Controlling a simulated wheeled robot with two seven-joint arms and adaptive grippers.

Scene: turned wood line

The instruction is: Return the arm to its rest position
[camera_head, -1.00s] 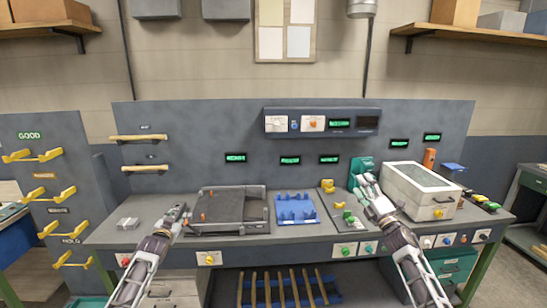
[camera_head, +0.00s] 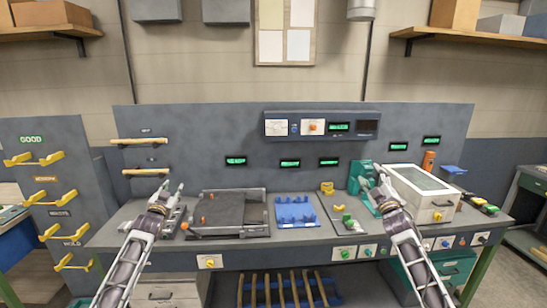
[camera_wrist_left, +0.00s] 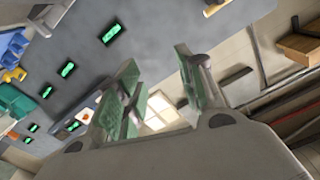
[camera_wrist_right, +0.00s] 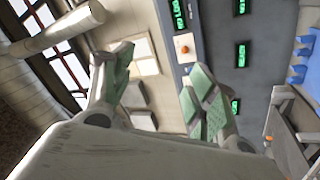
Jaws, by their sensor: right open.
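My left gripper (camera_head: 170,187) is raised at the left of the bench, left of the dark grey tray fixture, and holds nothing. In the left wrist view its green-padded fingers (camera_wrist_left: 158,62) stand apart with only background between them. My right gripper (camera_head: 377,172) is in front of the teal device (camera_head: 356,174) and left of the white lidded box, partly hiding the device. In the right wrist view its green-padded fingers (camera_wrist_right: 160,65) are spread with nothing between them.
The bench carries the dark grey tray fixture (camera_head: 229,231), a blue fixture (camera_head: 296,215), a yellow part (camera_head: 327,187) and the white box (camera_head: 427,200). A wall panel with green displays (camera_head: 236,161) stands behind. Yellow rack hooks (camera_head: 35,159) are at the far left.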

